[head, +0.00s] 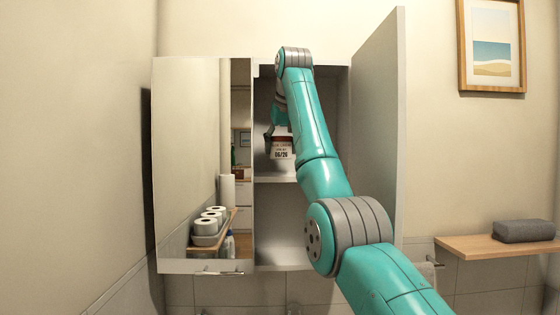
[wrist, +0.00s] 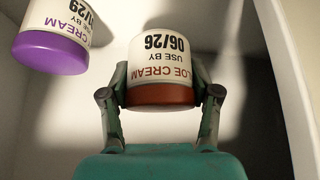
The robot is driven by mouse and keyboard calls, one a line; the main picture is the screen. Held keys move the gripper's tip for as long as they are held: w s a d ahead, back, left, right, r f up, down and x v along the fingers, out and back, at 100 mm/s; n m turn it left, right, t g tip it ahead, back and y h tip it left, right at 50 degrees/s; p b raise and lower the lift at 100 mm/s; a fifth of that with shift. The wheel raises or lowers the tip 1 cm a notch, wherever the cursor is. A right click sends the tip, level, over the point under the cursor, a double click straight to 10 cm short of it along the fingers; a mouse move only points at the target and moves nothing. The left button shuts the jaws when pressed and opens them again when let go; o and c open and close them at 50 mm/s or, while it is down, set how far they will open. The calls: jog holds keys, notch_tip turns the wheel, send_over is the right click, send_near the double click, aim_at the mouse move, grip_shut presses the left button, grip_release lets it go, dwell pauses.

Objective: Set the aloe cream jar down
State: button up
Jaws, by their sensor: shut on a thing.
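The aloe cream jar (head: 281,150) is white with a dark red lid and a printed date of 06/26. It is inside the open wall cabinet (head: 302,179), just above or on the middle shelf; I cannot tell whether its base touches. In the wrist view the jar (wrist: 160,60) appears upside down, between the two fingers of my gripper (wrist: 161,92). My gripper is shut on the jar near its lid. In the head view my gripper (head: 276,118) is partly hidden by my arm.
A second white cream jar (wrist: 52,38) with a purple lid, dated 01/29, stands beside the held jar in the wrist view. A mirrored door (head: 190,150) stands at left and an open door (head: 378,140) at right. The lower shelf area looks empty.

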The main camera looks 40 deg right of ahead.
aim_at(281, 158)
notch_tip(281, 158, down, 4)
jog(key=shift+r, duration=0.2)
jog(key=shift+w+d+f, duration=0.15)
jog(key=shift+w+f, duration=0.05)
jog(key=shift+w, duration=0.1)
jog(key=shift+s+r, duration=0.1)
jog(key=shift+s, duration=0.05)
jog(key=o, duration=1.2)
